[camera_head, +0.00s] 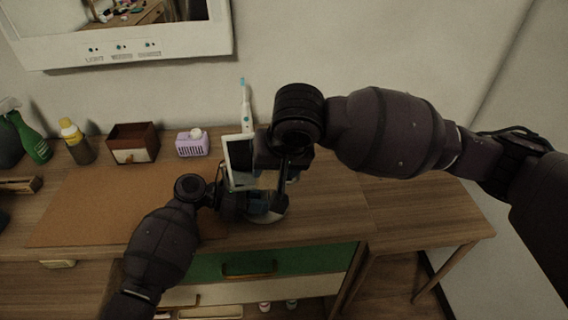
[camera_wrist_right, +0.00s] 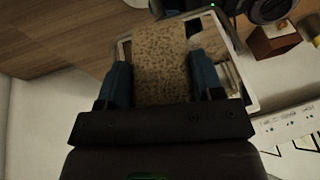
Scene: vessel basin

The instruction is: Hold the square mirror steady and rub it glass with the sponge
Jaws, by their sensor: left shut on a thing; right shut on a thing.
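The square mirror (camera_head: 239,161) has a white frame and stands tilted near the table's right part, in front of the wall. Its frame also shows behind the sponge in the right wrist view (camera_wrist_right: 246,92). My left gripper (camera_head: 256,201) is shut at the mirror's lower part; the exact grip is hidden. My right gripper (camera_head: 279,174) is at the mirror's right side. In the right wrist view its blue fingers are shut on a speckled tan sponge (camera_wrist_right: 162,62), which overlaps the mirror's glass. I cannot tell whether sponge and glass touch.
An electric toothbrush (camera_head: 245,108) stands behind the mirror. A purple basket (camera_head: 192,144), a brown box (camera_head: 133,143), a yellow-capped bottle (camera_head: 76,143) and a green spray bottle (camera_head: 32,139) line the back. The brown mat (camera_head: 110,205) is clear. A wall cabinet (camera_head: 130,50) hangs above.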

